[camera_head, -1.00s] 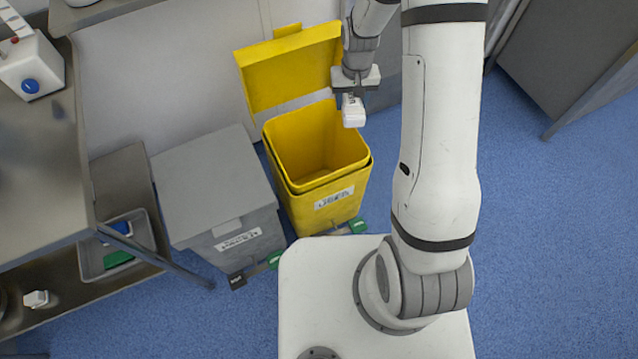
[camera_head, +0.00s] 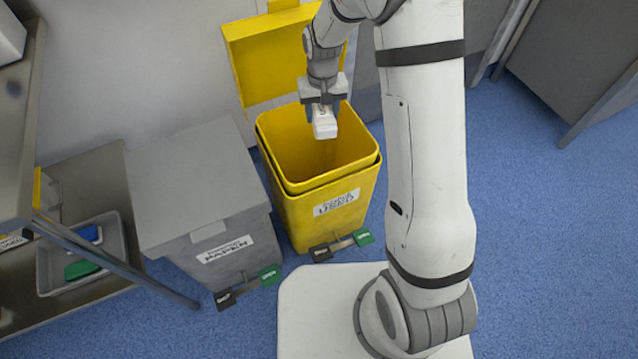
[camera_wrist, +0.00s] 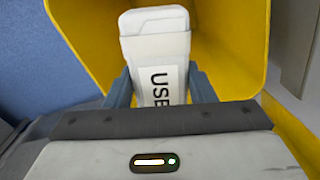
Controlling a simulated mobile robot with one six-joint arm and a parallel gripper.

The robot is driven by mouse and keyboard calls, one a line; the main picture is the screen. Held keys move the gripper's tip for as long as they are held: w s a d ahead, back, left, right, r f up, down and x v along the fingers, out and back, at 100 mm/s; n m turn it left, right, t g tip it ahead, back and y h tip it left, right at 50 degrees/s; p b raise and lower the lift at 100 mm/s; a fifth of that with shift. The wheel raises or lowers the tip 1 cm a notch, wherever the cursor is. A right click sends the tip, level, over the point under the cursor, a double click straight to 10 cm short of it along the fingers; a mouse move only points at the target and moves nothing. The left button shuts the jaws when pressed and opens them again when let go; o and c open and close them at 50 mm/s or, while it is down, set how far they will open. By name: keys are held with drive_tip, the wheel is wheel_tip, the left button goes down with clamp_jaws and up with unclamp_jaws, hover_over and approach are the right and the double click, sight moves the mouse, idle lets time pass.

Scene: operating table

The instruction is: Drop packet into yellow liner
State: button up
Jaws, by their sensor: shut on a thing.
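My gripper (camera_head: 322,101) is shut on a white packet (camera_head: 324,123) and holds it over the open mouth of the yellow bin. In the wrist view the packet (camera_wrist: 156,45) sits between the two fingers (camera_wrist: 160,88), with part of a "USE…" label showing. The yellow liner (camera_head: 288,150) stands inside the yellow bin (camera_head: 345,222), whose front label reads "USED". The yellow lid (camera_head: 268,62) is raised at the back. In the wrist view the yellow wall (camera_wrist: 237,50) surrounds the packet. The liner's bottom is mostly hidden.
A closed grey bin (camera_head: 195,185) stands left of the yellow one. Pedals (camera_head: 342,244) lie at the bins' front. A steel table with a lower tray (camera_head: 60,262) is at the left. Blue floor (camera_head: 540,230) is free on the right.

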wheel_tip(320, 180, down, 5)
drive_tip(key=b, duration=0.3)
drive_tip(key=shift+f, duration=0.15)
drive_tip(key=o, duration=1.1)
drive_tip(key=shift+c, duration=0.2)
wheel_tip(320, 180, up, 8)
drive_tip(key=shift+f+p, duration=0.1)
drive_tip(key=shift+p, duration=0.9)
